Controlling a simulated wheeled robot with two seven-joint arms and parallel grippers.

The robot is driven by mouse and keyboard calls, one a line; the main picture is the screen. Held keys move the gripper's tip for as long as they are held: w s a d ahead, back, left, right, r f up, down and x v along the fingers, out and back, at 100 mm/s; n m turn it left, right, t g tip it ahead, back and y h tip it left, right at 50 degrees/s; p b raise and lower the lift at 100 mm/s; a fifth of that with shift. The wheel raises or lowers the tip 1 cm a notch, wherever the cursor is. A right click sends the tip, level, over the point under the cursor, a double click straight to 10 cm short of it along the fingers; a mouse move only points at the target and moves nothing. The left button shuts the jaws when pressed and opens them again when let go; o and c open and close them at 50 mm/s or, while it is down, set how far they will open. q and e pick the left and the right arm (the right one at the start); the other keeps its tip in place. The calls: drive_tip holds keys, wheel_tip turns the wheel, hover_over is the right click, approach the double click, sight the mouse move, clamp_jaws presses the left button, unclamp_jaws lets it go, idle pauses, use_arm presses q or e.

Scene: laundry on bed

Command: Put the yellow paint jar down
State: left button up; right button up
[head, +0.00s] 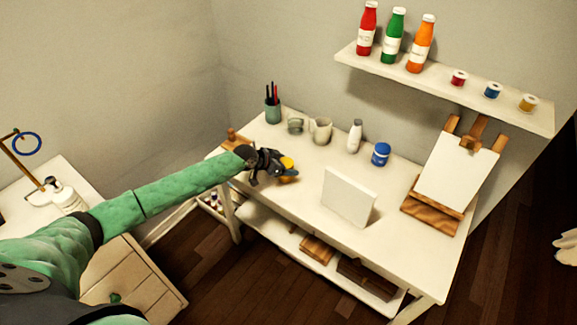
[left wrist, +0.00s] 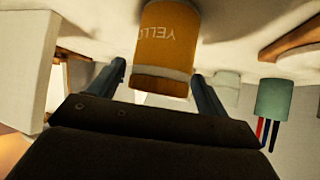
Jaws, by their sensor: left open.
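The yellow paint jar (head: 287,162) is at the left part of the white table (head: 300,208), partly hidden by my left gripper (head: 276,168). That view looks inverted, and the jar's far end meets the pale table surface at the top. The left gripper is open, with one finger on each side of the jar and visible gaps between. The right gripper is in neither view.
A white panel (head: 348,196) stands right of the gripper. Behind are a pen cup (head: 273,111), a mug (head: 321,131), a white bottle (head: 355,137) and a blue jar (head: 381,155). An easel (head: 432,220) stands at the right. A wall shelf (head: 450,86) holds bottles and small jars.

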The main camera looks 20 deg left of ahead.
use_arm(q)
drive_tip(key=b+v, duration=0.3)
drive_tip(key=v, duration=0.7)
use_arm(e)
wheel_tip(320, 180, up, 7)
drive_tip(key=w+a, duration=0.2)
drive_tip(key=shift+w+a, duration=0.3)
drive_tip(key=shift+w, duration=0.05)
use_arm(q)
drive_tip(key=shift+s+a+r, duration=0.1)
drive_tip(key=shift+s+a, duration=0.05)
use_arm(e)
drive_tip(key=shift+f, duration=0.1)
